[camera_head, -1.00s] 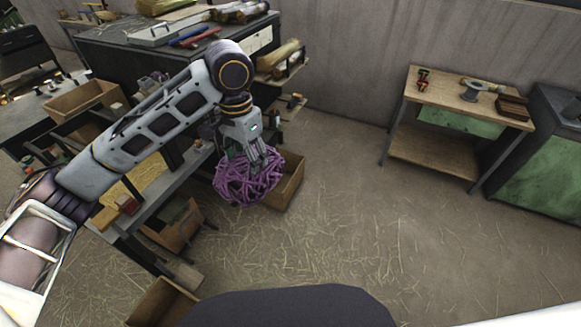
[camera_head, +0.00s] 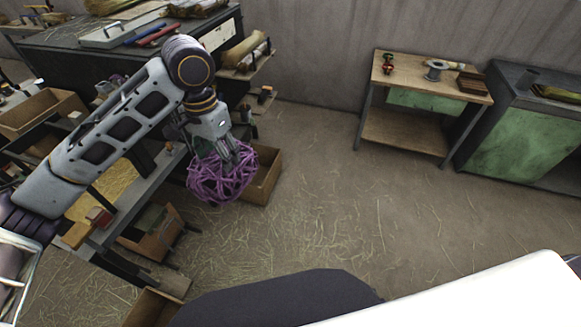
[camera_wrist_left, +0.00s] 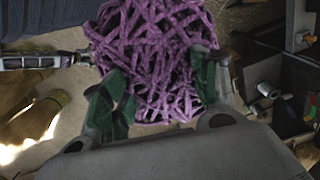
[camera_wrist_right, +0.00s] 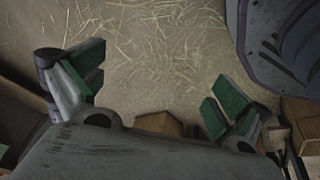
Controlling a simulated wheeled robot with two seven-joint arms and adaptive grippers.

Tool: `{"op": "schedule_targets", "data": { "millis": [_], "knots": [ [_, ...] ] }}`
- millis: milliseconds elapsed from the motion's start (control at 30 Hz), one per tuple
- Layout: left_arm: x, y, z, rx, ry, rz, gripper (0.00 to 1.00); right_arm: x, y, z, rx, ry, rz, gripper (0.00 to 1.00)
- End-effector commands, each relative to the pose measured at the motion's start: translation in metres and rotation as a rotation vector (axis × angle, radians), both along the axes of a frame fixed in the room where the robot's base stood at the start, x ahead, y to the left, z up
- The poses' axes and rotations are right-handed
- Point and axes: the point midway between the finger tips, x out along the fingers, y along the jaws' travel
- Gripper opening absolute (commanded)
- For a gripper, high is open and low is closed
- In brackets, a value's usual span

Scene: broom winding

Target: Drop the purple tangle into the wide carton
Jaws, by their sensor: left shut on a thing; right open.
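The purple tangle (camera_head: 221,180) is a ball of loose woven strands. My left gripper (camera_head: 232,155) is shut on its upper part and holds it in the air, left of centre in the head view. The tangle (camera_wrist_left: 155,55) fills the space between and beyond the green finger pads in the left wrist view. An open brown carton (camera_head: 265,182) stands behind and right of it; its inside is partly hidden. Other cartons are in view, and I cannot tell which is the wide one. My right gripper (camera_wrist_right: 155,85) is open and empty above straw-strewn floor.
More cartons show at the far left (camera_head: 38,112), under the low shelf (camera_head: 152,240) and at the bottom edge (camera_head: 150,308). A dark workbench (camera_head: 75,45) stands behind my left arm. A wooden side table (camera_head: 425,82) and a green cabinet (camera_head: 520,135) stand right. The middle floor is clear.

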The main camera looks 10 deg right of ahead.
Motion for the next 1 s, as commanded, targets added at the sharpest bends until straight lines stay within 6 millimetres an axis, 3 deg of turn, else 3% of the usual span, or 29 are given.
{"op": "schedule_targets", "data": {
  "millis": [100,500,1000],
  "knots": [
    [0.0,0.0,0.0,-0.001,-0.001,0.0,0.18,0.034,-0.001,0.02,0.023,-0.06,-0.025,1.0],
    [0.0,0.0,0.0,-0.001,-0.001,0.0,0.18,0.133,0.01,0.096,0.14,-0.238,-0.116,1.0],
    [0.0,0.0,0.0,-0.001,-0.001,0.0,0.18,0.231,0.043,0.218,0.369,-0.424,-0.219,1.0]
  ]
}}
